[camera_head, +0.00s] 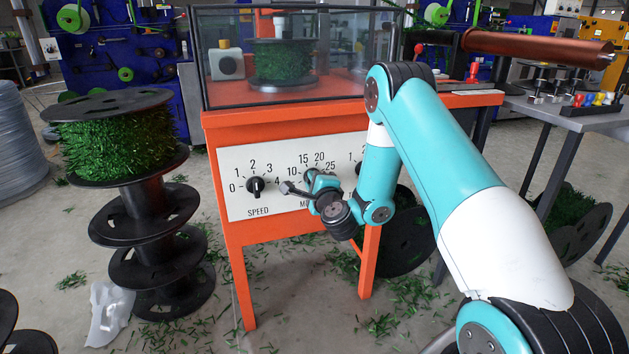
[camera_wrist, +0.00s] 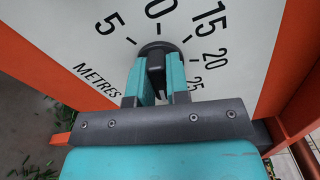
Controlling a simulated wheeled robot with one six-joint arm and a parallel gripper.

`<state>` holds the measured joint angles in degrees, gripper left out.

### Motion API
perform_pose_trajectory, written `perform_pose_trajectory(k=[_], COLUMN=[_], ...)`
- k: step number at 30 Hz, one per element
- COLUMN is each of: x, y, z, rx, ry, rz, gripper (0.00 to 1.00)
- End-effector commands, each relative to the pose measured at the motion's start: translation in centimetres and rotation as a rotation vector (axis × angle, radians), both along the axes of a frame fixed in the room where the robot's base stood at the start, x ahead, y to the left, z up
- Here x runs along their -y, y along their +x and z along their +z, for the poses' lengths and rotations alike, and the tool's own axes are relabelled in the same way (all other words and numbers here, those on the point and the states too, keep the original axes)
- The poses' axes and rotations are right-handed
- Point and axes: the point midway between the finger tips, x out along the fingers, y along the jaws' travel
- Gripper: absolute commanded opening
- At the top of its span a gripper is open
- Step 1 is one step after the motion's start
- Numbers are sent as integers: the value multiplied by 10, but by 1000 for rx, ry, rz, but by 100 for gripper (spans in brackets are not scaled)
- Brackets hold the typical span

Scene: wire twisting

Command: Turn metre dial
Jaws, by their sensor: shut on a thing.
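The white panel (camera_head: 235,160) on the orange machine (camera_head: 222,128) carries the dials. The metre dial (camera_wrist: 152,48) is a round black knob with a raised grip bar, under the marks 5, 10, 15, 20 and 25. My gripper (camera_wrist: 161,72) has its two teal fingers shut on the grip bar, one on each side. In the head view my gripper (camera_head: 311,184) is at the metre dial, and my wrist covers most of the dial and part of its label. The exact mark that the dial points to is hard to tell.
The speed dial (camera_head: 255,187) sits to the left on the same panel. A third dial is mostly behind my arm. A glass case (camera_head: 225,95) tops the machine. Black spools (camera_head: 150,225) stand at left, and green clippings lie on the floor.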

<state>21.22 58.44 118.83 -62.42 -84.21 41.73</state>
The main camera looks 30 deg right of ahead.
Motion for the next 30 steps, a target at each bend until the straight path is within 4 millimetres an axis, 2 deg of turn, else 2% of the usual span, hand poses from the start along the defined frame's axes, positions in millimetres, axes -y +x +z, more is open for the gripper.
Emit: perform_pose_trajectory(k=[18, 30], x=[-1, -1], y=[0, -1], z=[0, -2], rx=[-137, -177], ry=[-466, -601], rz=[3, 4], gripper=[0, 0])
